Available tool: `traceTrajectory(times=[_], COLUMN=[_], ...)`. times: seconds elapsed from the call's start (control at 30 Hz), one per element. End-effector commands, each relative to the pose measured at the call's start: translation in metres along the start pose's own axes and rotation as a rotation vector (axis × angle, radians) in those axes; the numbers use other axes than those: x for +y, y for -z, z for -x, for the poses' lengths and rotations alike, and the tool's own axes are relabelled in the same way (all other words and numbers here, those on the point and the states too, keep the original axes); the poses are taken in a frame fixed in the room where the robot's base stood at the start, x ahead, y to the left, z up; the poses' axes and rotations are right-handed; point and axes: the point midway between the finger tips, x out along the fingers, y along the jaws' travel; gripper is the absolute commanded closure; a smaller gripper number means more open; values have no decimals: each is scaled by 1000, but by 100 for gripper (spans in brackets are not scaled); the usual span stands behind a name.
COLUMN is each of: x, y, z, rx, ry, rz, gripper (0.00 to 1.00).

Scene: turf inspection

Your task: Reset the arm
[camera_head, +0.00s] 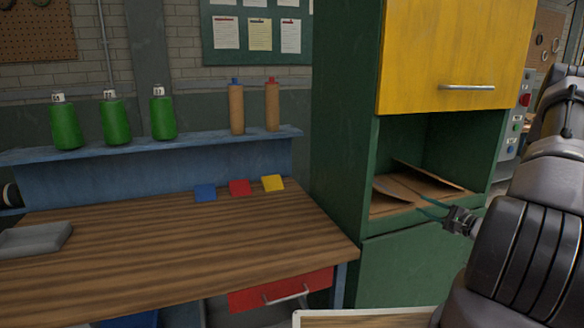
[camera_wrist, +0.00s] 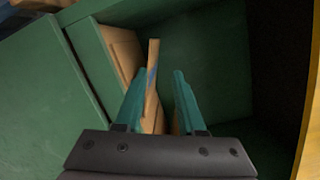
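My gripper (camera_head: 424,205) reaches in from the right, its teal fingers at the open shelf of the green cabinet (camera_head: 340,130). In the wrist view my gripper (camera_wrist: 161,75) has its two teal fingers clearly apart. A thin brown board (camera_wrist: 152,75) with a small blue mark shows between and beyond them. Nothing looks pinched. Flat brown sheets (camera_head: 403,190) lie in the cabinet shelf, some tilted. The dark arm fills the right edge of the head view.
A yellow cabinet door (camera_head: 450,50) is above the shelf. A wooden workbench (camera_head: 170,245) stands left, with blue, red and yellow pieces at its back and a grey tray (camera_head: 35,238). The bench middle is clear.

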Motion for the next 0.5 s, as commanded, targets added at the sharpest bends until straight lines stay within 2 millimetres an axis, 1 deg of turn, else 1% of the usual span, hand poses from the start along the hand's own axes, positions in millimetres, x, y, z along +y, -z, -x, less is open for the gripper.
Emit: traceTrajectory(times=[0.03,0.17,0.27,0.37,0.4,0.47,0.5], x=[-8,-26,-41,-58,-65,-75,-81], y=[-10,-39,-67,-105,-123,-152,-171], z=[-5,-16,-25,-32,-34,-36,-35], rx=[-31,-119,-198,-291,-332,-391,-425], ry=[-16,-74,-135,-225,-269,-346,-399], rz=[9,20,36,62,78,103,123], gripper=[61,61,61,61,61,61,61])
